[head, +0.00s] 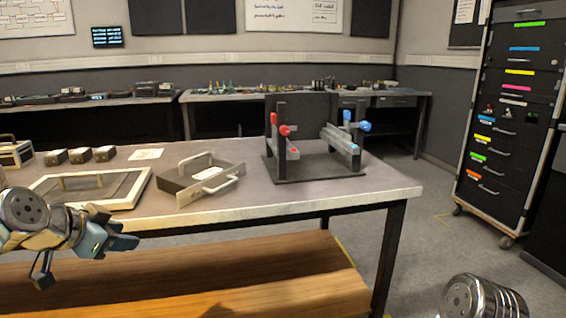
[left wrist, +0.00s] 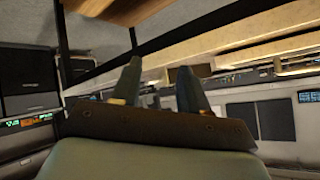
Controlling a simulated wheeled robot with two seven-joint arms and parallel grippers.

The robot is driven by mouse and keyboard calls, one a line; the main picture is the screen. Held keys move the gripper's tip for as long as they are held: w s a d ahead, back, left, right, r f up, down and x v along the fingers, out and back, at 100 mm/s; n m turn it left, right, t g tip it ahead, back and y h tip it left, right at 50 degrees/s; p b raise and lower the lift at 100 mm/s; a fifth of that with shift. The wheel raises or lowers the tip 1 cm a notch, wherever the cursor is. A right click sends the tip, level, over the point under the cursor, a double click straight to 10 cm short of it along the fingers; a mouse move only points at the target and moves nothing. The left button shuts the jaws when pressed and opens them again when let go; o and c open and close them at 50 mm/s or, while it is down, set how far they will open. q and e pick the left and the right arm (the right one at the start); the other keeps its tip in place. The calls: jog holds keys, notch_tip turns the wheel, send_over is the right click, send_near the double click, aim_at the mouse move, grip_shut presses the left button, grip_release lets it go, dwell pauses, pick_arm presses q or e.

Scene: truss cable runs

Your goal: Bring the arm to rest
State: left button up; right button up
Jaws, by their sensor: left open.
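My left arm (head: 45,225) comes in from the left in the head view. My left gripper (head: 128,240) hangs just in front of the workbench's front edge, above the wooden bench, pointing right. Its jaws look apart with nothing between them. In the left wrist view the two fingers (left wrist: 160,78) stand apart with a gap between them. A rounded metal part at the lower right of the head view looks like part of my right arm; the right gripper itself is out of view.
The workbench (head: 385,190) holds a framed panel (head: 137,200), a handled tray (head: 172,186), several small boxes (head: 78,155) and a stand (head: 310,170) with red and blue clamps. A wooden bench (head: 230,290) lies below. A drawer cabinet (head: 505,130) stands right, with open floor before it.

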pick_arm(q)
jog(key=w+d+f+n+g, duration=0.1)
jog(key=d+f, duration=0.2)
jog(key=f, duration=0.6)
jog(key=w+d+f+n+g, duration=0.1)
jog(key=d+f+n+g, duration=0.15)
jog(key=f, duration=0.75)
jog(key=w+d+f+n+g, duration=0.1)
jog(key=d+f, duration=0.2)
jog(key=f, duration=0.6)
jog(key=s+d+f+n+g, duration=0.1)
jog(key=s+d+f, duration=0.2)
jog(key=s+f, duration=0.3)
jog(key=s+d+f+n+g+h, duration=0.1)
jog(key=s+d+f+n+g, duration=0.1)
jog(key=s+d+f, duration=0.2)
jog(key=s+d+f+n+g+p, duration=0.1)
jog(key=s+d+f, duration=0.3)
jog(key=s+f, duration=0.5)
notch_tip(320, 180, down, 4)
jog(key=shift+s+d+f+n, duration=0.1)
jog(key=shift+s+d+n, duration=0.05)
jog(key=shift+d+n, duration=0.15)
jog(key=shift+g, duration=0.25)
